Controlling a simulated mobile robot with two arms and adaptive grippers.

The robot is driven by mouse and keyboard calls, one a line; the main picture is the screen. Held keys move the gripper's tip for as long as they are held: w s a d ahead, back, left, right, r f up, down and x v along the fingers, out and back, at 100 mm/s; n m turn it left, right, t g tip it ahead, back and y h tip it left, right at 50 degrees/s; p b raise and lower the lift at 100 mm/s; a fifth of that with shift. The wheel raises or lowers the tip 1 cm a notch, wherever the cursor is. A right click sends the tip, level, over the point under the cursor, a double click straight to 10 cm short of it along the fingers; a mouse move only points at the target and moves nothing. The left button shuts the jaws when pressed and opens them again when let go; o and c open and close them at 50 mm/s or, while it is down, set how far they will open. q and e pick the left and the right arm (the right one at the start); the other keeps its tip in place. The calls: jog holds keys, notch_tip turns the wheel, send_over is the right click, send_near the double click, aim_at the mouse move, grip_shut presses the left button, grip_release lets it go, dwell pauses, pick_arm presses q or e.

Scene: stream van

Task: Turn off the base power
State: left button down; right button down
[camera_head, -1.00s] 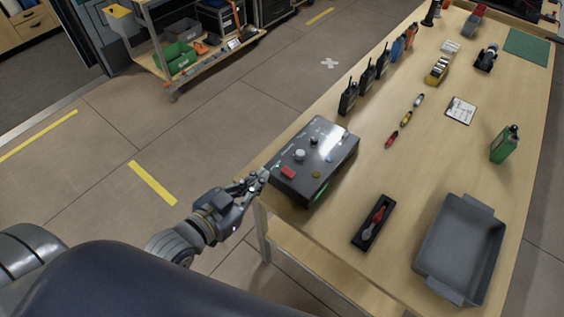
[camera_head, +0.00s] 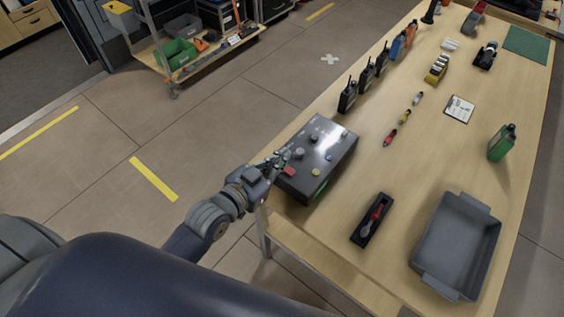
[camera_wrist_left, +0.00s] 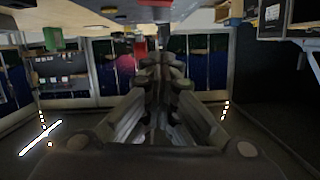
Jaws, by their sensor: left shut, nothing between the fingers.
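A dark grey control box (camera_head: 322,150) sits at the near left edge of the wooden table. Its top carries a red switch (camera_head: 289,171), round knobs and small coloured buttons, and a green glow (camera_head: 320,190) shows on its near side. My left gripper (camera_head: 284,156) is shut and empty, with its fingertips over the left edge of the box, close to the red switch. I cannot tell whether they touch. In the left wrist view the shut fingers (camera_wrist_left: 161,62) point forward, and a red part (camera_wrist_left: 140,48) shows just left of their tips. My right gripper is out of view.
Handheld radios (camera_head: 348,96) stand behind the box. A black tray with a red-handled tool (camera_head: 372,220), a grey bin (camera_head: 426,275) and a green bottle (camera_head: 502,143) are to the right. A shelf cart (camera_head: 150,70) stands on the floor at back left.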

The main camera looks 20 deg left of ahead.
aim_at(288, 170)
pick_arm(q)
jog(key=shift+x, duration=1)
notch_tip(288, 170, down, 3)
jog(key=shift+a+r, duration=0.15)
jog(key=shift+r, duration=0.1)
jog(key=shift+a+f, duration=0.15)
jog(key=shift+f, duration=0.55)
